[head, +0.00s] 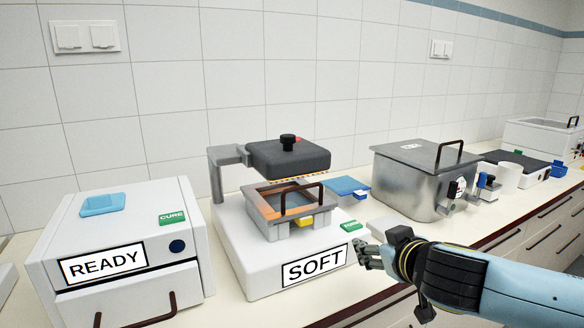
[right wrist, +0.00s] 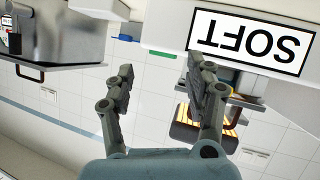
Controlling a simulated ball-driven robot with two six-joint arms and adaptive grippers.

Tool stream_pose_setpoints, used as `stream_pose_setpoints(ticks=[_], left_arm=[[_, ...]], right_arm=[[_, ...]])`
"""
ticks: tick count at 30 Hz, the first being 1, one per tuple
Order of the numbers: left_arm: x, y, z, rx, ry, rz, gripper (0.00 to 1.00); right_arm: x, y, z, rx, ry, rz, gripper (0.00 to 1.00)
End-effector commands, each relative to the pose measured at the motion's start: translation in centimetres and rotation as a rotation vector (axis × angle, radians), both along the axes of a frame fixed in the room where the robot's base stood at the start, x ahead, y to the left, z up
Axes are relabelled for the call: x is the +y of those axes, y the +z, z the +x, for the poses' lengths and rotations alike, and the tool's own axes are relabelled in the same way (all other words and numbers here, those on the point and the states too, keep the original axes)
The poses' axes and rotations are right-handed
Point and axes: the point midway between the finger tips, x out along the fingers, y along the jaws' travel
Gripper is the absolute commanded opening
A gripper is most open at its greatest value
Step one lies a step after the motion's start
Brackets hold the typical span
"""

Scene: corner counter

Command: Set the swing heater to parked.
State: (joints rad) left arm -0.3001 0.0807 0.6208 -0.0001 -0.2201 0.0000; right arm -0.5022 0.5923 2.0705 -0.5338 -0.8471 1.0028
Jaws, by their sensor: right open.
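The swing heater (head: 288,157) is a dark grey block with a black knob (head: 288,140) on top. It hangs from a grey post and arm (head: 220,175) over the open metal frame (head: 262,213) of the white machine labelled SOFT (head: 314,265). An orange glow shows along its underside. My right gripper (head: 364,254) is open and empty at the machine's front right corner, below and apart from the heater. In the right wrist view the open fingers (right wrist: 160,78) are near the upside-down SOFT label (right wrist: 250,42). My left gripper is out of view.
A white box labelled READY (head: 105,264) stands at left. A blue sheet (head: 346,186) lies behind the machine. A tiled wall closes the back.

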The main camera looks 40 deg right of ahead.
Motion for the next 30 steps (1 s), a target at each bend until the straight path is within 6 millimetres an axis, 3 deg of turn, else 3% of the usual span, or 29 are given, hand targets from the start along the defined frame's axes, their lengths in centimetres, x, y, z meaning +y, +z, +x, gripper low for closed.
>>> stream_pose_setpoints(ticks=[1,6,10,15,24,30], left_arm=[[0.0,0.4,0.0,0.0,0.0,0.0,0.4],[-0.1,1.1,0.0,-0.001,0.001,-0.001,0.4],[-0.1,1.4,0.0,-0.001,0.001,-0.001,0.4],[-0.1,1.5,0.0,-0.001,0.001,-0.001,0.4],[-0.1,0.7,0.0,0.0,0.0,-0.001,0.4],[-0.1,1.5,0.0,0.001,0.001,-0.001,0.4]], right_arm=[[-0.5,3.0,1.5,-0.088,0.037,-0.017,0.55],[1.0,12.2,5.9,-0.37,0.246,0.026,0.55],[3.6,16.5,7.6,-0.464,0.416,0.092,0.55],[5.3,18.3,8.2,-0.489,0.513,0.143,0.55],[5.5,18.3,10.8,-0.498,0.512,0.155,0.55],[5.5,18.4,12.9,-0.492,0.506,0.155,0.55]])
